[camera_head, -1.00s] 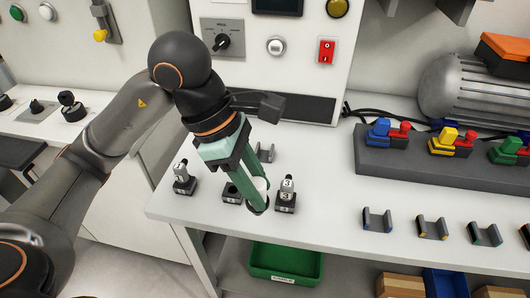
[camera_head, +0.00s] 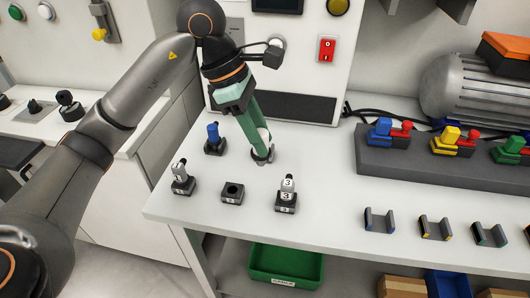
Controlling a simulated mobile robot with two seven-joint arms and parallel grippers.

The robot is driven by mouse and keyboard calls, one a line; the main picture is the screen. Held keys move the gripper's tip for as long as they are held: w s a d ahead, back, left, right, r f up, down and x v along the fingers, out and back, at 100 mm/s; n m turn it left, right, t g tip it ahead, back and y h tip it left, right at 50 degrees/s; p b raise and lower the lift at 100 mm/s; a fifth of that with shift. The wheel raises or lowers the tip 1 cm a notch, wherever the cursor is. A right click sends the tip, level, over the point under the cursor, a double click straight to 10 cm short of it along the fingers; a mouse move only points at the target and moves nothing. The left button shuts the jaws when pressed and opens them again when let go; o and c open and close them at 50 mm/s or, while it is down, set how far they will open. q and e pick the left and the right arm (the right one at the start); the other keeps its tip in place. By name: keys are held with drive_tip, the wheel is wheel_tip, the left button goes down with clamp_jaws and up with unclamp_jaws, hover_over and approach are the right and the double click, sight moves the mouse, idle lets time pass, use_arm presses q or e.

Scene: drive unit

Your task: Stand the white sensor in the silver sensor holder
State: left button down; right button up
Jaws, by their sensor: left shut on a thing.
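My left gripper (camera_head: 263,157) reaches down over the rear part of the white bench, its green fingers pointing at the bench top. It is shut on the white sensor (camera_head: 264,136), which shows only partly between the fingers. A small grey part, apparently the silver sensor holder (camera_head: 270,153), shows at the fingertips and is mostly hidden by them. I cannot tell whether the sensor touches or sits in it. My right gripper is not in view.
Black bases stand nearby: an empty one (camera_head: 232,193), one with a numbered grey piece (camera_head: 180,172), one marked 3 (camera_head: 287,186), and one with a blue piece (camera_head: 213,134). Cradles (camera_head: 379,221) line the right front. A green bin (camera_head: 286,265) sits below.

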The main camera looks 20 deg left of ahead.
use_arm(q)
drive_tip(key=w+a+p, duration=0.2)
drive_tip(key=w+a, duration=0.1)
drive_tip(key=w, duration=0.4)
drive_tip(key=w+a+p, duration=0.3)
drive_tip(key=w, duration=0.4)
drive_tip(key=shift+w+p, duration=0.15)
drive_tip(key=shift+p, duration=0.15)
drive_tip(key=shift+f, duration=0.2)
drive_tip(key=shift+f+b, duration=1.65)
drive_tip(key=shift+f, duration=1.25)
drive_tip(key=shift+f, duration=0.1)
wheel_tip(320, 180, down, 3)
drive_tip(key=shift+r+b, duration=0.2)
drive_tip(key=shift+b, duration=0.65)
